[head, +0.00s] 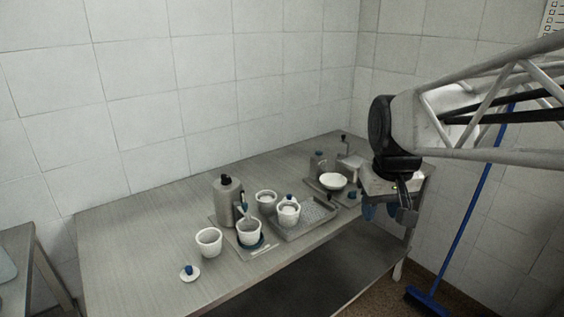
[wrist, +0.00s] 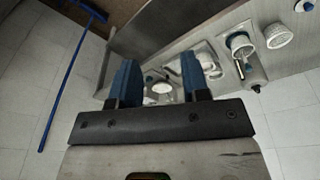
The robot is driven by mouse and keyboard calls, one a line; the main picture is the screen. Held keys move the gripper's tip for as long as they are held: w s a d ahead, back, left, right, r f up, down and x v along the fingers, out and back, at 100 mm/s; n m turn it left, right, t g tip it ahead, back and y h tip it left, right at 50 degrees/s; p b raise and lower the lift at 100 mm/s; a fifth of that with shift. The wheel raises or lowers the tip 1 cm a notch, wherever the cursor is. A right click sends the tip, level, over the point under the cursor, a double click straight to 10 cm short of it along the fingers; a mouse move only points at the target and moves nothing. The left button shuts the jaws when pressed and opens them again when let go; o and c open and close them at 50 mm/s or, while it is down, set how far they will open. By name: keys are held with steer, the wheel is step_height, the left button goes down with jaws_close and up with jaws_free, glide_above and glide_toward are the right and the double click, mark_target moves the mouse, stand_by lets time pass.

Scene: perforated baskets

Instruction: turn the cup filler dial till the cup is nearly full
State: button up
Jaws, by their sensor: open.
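The filler appears to be a grey cylindrical canister (head: 225,202) with a black top part, standing on a flat plate at the table's middle. A white cup (head: 249,234) stands in front of it on a dark blue ring; this cup also shows in the wrist view (wrist: 240,43). I cannot make out the dial for certain, nor the level in the cup. My gripper (head: 385,211) is over the table's right end, well away from the filler. In the wrist view its blue fingers (wrist: 158,78) are apart, with nothing between them.
Another white cup (head: 209,242) and a blue-knobbed lid (head: 189,274) are at the left. A grey tray (head: 309,217) and a lidded cup (head: 288,213) are right of the filler. A white bowl (head: 333,181) is farther right. The left table surface is clear. A blue broom (head: 466,222) leans at the right.

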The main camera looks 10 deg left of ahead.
steer(key=w+a+r+n, duration=0.2)
steer(key=w+a, duration=0.7)
steer(key=w, duration=0.3)
steer(key=n+g, duration=0.2)
steer(key=n, duration=0.4)
glide_above(226, 176)
step_height(226, 176, down, 9)
steer(key=shift+d+r, duration=0.1)
steer(key=shift+d, duration=0.05)
steer(key=shift+a, duration=0.25)
steer(key=shift+f, duration=0.3)
steer(key=shift+f, duration=3.7)
steer(key=shift+c, duration=0.3)
